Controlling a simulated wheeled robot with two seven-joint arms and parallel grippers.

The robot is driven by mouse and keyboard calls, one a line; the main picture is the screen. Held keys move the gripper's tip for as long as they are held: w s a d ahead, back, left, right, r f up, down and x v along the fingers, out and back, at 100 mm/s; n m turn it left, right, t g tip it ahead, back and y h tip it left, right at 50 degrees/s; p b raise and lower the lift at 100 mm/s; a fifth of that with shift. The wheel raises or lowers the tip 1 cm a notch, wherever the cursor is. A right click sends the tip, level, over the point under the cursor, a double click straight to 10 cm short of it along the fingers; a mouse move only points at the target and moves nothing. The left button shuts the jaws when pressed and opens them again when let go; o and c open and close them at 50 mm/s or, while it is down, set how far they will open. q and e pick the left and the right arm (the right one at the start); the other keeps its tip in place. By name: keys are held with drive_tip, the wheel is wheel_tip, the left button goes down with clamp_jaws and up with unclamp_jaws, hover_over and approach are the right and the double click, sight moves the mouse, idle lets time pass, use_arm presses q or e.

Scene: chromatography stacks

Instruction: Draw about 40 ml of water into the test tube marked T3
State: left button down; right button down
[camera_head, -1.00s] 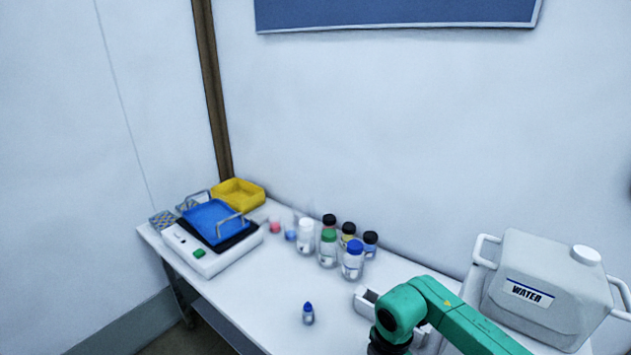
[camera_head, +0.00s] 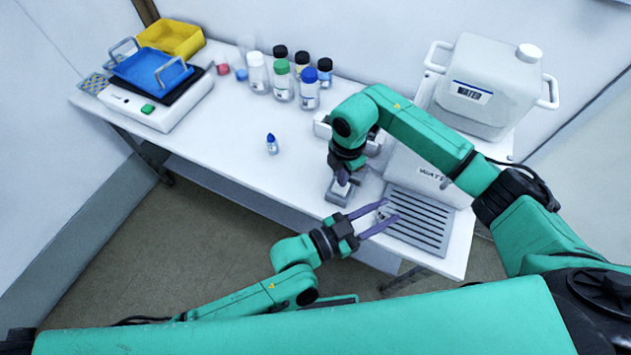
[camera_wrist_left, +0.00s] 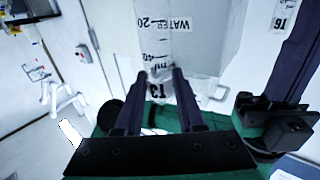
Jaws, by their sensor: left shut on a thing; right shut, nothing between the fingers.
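My left gripper (camera_head: 378,219) has its purple fingers shut on a clear test tube (camera_wrist_left: 154,48) in front of the white water dispenser (camera_head: 412,172). The tube's label reads T3, and its 20 and 40 mL marks show in the left wrist view. I cannot make out a water level in it. A WATER label shows behind the tube. My right gripper (camera_head: 342,182) is shut and empty, pointing down at a small grey block (camera_head: 337,196) beside the dispenser; whether it touches the block is unclear. The slotted drip tray (camera_head: 420,222) lies beside my left gripper.
A white WATER jug (camera_head: 487,85) stands behind the dispenser. Several capped bottles (camera_head: 309,92) stand at the back of the table. A small blue-capped bottle (camera_head: 272,145) stands alone. A blue tray (camera_head: 150,68) on a white device and a yellow tray (camera_head: 172,39) are at the left.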

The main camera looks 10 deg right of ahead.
use_arm(q)
drive_tip(key=s+d+m+g+h, duration=0.1)
drive_tip(key=s+d+m+g, duration=0.35)
drive_tip(key=d+g, duration=0.2)
drive_tip(key=w+d, duration=0.5)
drive_tip(key=w, duration=0.2)
drive_tip(key=shift+w+d+f, duration=0.2)
drive_tip(key=shift+d+f, duration=0.05)
drive_tip(key=shift+d, duration=0.15)
drive_tip(key=shift+n, duration=0.25)
use_arm(e)
drive_tip(key=shift+f, duration=1.05)
idle(2.4)
drive_tip(key=shift+r, duration=1.8)
drive_tip(key=shift+f, duration=1.3)
